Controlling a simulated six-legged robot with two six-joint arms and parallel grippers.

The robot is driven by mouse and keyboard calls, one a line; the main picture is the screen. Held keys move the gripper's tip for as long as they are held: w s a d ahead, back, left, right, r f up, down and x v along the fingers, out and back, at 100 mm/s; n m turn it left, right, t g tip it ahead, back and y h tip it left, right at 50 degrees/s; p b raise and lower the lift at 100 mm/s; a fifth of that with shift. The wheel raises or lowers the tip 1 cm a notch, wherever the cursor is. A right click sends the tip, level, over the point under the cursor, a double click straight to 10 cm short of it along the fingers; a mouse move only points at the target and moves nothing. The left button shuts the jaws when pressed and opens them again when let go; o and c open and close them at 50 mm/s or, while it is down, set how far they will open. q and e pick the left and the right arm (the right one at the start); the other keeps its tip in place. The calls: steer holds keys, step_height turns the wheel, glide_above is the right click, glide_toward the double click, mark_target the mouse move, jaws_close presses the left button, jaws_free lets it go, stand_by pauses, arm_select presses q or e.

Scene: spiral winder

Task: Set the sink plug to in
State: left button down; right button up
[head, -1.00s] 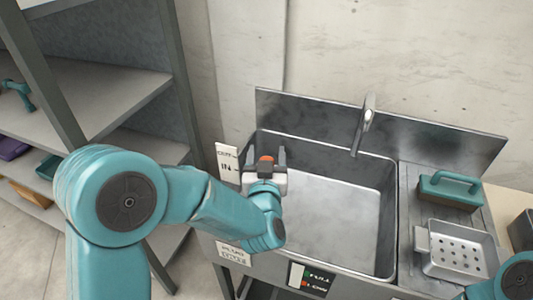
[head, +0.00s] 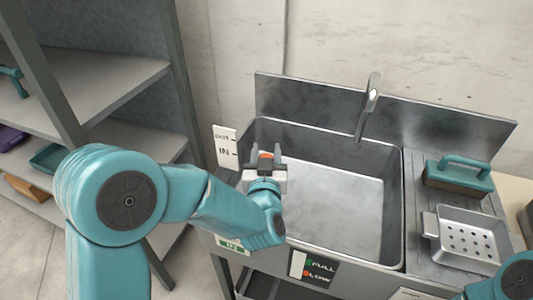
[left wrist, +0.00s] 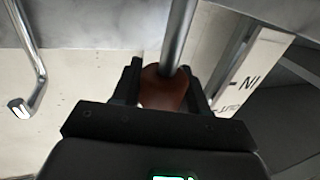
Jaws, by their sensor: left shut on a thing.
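The sink plug's control has an orange-brown knob (left wrist: 163,92) on a thin metal rod (left wrist: 181,38), seen close in the left wrist view. My left gripper (head: 265,158) is shut on this knob, at the left side of the steel sink (head: 330,200). In the head view the knob shows as a small orange spot between the fingers. A white label (head: 225,147) with two marks stands just left; the lower reads IN. The knob is about level with IN or slightly below it. The plug itself cannot be made out. My right gripper is not in view.
A tap (head: 368,105) rises behind the sink. A teal-handled block (head: 458,177) and a perforated metal tray (head: 468,240) lie on the right drainboard. A shelf unit (head: 130,90) stands left. A FULL/LOW panel (head: 313,271) is on the sink front.

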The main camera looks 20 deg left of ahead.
arm_select(q)
steer(key=c, duration=0.7)
jaws_free()
steer(key=shift+f, duration=0.3)
steer(key=shift+r, duration=0.1)
step_height(320, 180, up, 20)
steer(key=p, duration=0.4)
steer(key=shift+s, duration=0.1)
